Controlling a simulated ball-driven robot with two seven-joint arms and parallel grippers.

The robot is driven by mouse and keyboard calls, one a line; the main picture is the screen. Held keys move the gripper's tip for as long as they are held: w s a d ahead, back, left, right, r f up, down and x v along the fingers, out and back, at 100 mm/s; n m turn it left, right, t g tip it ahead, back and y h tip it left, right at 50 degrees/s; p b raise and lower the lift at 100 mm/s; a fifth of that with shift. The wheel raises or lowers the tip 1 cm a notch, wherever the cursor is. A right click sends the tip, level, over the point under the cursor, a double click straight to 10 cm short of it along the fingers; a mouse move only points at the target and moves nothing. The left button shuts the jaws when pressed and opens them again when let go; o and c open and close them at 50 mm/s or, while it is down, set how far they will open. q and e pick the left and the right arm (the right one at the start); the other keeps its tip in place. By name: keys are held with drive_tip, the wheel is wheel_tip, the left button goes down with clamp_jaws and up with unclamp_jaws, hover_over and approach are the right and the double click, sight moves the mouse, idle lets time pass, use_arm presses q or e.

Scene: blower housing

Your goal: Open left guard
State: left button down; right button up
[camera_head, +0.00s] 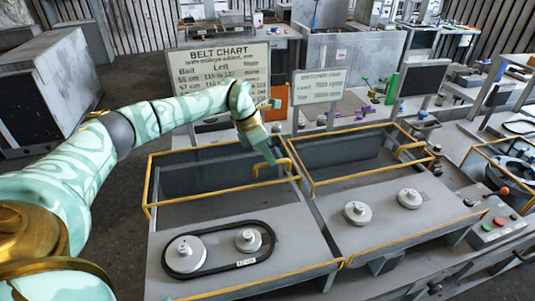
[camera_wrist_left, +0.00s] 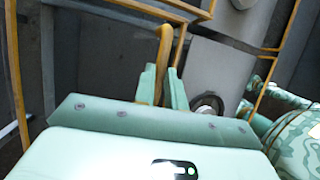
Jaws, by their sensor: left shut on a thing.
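The left guard (camera_head: 222,195) is a yellow-edged frame above the grey left housing, with a yellow handle (camera_head: 284,162) at its right side. My left gripper (camera_head: 268,158) reaches down to this handle and is shut on it. In the left wrist view, the yellow handle bar (camera_wrist_left: 163,50) runs between the pale green fingers of the left gripper (camera_wrist_left: 164,82). The fingers hide part of the handle. On the left housing's front plate lie two pale pulleys (camera_head: 186,256) with a black belt (camera_head: 215,270) around them. My right gripper is not in view.
The right guard (camera_head: 345,178) has a similar yellow frame and handle (camera_head: 411,148), with two bare pulleys (camera_head: 356,212) in front. A belt chart sign (camera_head: 222,70) stands behind the left housing. A button box (camera_head: 495,231) is at the far right.

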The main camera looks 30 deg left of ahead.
use_arm(q)
drive_tip(key=shift+w+a+r, duration=0.15)
drive_tip(key=shift+a+r, duration=0.05)
drive_tip(key=c, duration=1.6)
unclamp_jaws()
drive_tip(key=shift+o, duration=0.7)
drive_tip(key=shift+w+f, duration=0.1)
drive_tip(key=shift+f, duration=0.05)
drive_tip(key=shift+a+r, duration=0.15)
drive_tip(key=shift+r, duration=0.25)
drive_tip(key=v, duration=1.5)
drive_tip(key=shift+a+r+p, duration=0.2)
drive_tip(key=shift+p, duration=0.1)
